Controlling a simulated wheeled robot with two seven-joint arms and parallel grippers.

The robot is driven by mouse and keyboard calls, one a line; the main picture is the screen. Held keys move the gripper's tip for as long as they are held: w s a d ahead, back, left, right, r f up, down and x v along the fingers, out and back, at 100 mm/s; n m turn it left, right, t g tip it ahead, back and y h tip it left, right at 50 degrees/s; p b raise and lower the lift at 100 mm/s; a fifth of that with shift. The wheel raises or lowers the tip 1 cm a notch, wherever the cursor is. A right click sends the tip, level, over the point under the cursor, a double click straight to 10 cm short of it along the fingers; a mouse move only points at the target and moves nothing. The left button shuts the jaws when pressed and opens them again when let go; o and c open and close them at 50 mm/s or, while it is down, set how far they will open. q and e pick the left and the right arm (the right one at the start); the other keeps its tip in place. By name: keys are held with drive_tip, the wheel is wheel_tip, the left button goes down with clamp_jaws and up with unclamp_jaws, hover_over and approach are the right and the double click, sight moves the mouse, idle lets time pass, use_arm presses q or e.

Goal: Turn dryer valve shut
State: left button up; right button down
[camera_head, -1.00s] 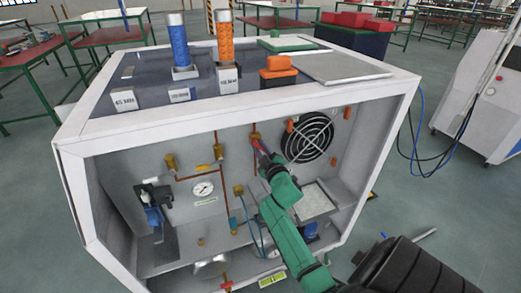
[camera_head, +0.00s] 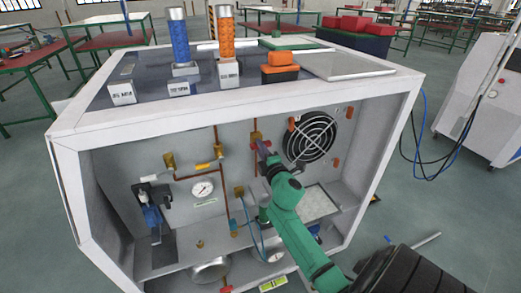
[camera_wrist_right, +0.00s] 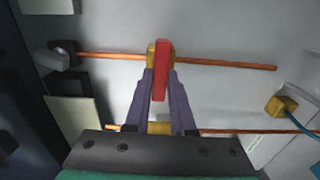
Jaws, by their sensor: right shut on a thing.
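The dryer valve has a red lever handle (camera_wrist_right: 161,70) over a brass body (camera_wrist_right: 151,56) on a copper pipe (camera_wrist_right: 225,64). In the right wrist view the lever lies across the pipe, roughly at right angles to it. My right gripper (camera_wrist_right: 160,85) is shut on the lever, its two purple fingers on either side of it. In the head view my right gripper (camera_head: 264,153) reaches into the upper middle of the open cabinet, left of the fan, and largely hides the valve there. My left gripper is not in view.
The white cabinet (camera_head: 250,105) frames the opening. Inside are a round fan grille (camera_head: 310,137), a pressure gauge (camera_head: 202,189), a brass valve (camera_head: 169,161) and copper pipes. Blue (camera_head: 180,40) and orange (camera_head: 225,35) columns stand on top.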

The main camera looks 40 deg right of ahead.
drive_tip(key=shift+n, duration=0.3)
drive_tip(key=c, duration=0.8)
unclamp_jaws()
drive_tip(key=shift+o, duration=0.2)
drive_tip(key=b+v, duration=0.1)
drive_tip(key=v, duration=1.3)
drive_tip(key=shift+s+b, duration=0.3)
drive_tip(key=shift+a, duration=0.1)
